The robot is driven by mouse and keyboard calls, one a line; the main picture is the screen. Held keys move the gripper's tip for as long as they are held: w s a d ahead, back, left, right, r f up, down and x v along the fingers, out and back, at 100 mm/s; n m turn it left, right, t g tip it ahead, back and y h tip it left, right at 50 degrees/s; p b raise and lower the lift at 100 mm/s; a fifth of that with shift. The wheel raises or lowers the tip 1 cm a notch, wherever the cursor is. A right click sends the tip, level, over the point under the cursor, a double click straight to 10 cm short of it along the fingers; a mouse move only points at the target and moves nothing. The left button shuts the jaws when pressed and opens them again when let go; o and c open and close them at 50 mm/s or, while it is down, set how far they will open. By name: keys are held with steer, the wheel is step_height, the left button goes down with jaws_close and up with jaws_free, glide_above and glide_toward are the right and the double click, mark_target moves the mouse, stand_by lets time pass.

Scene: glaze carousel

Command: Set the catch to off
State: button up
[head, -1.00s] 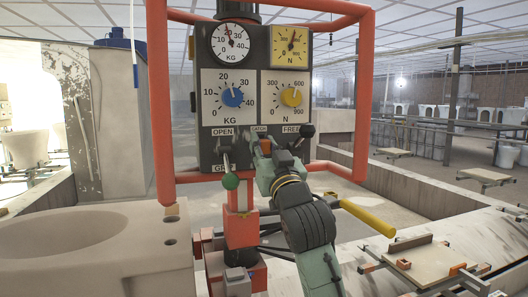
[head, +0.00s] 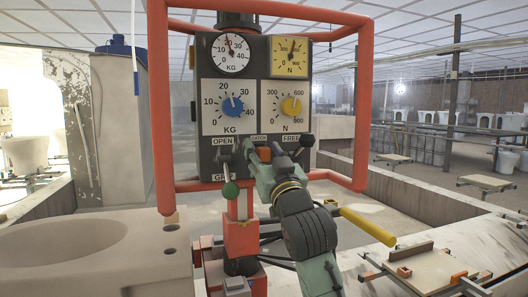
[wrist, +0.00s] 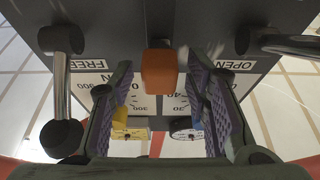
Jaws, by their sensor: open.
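The catch is the small orange block (wrist: 160,72) on the dark control panel, at the middle of the wrist view between the FREE and OPEN labels. In the head view its CATCH label (head: 259,138) shows, but my gripper covers the catch itself. My gripper (head: 258,152) is close in front of the panel there. In the wrist view my gripper (wrist: 162,85) is open, with one purple-padded finger on each side of the orange block. I cannot tell whether either finger touches it. The catch's off mark is not readable.
A red tubular frame (head: 361,100) surrounds the panel. A pale basin (head: 90,250) stands at lower left, a yellow bar (head: 367,227) at right.

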steer(key=v, duration=1.1)
steer(key=shift+s, duration=0.3)
steer(key=shift+d+f, duration=0.1)
steer(key=shift+f, duration=0.1)
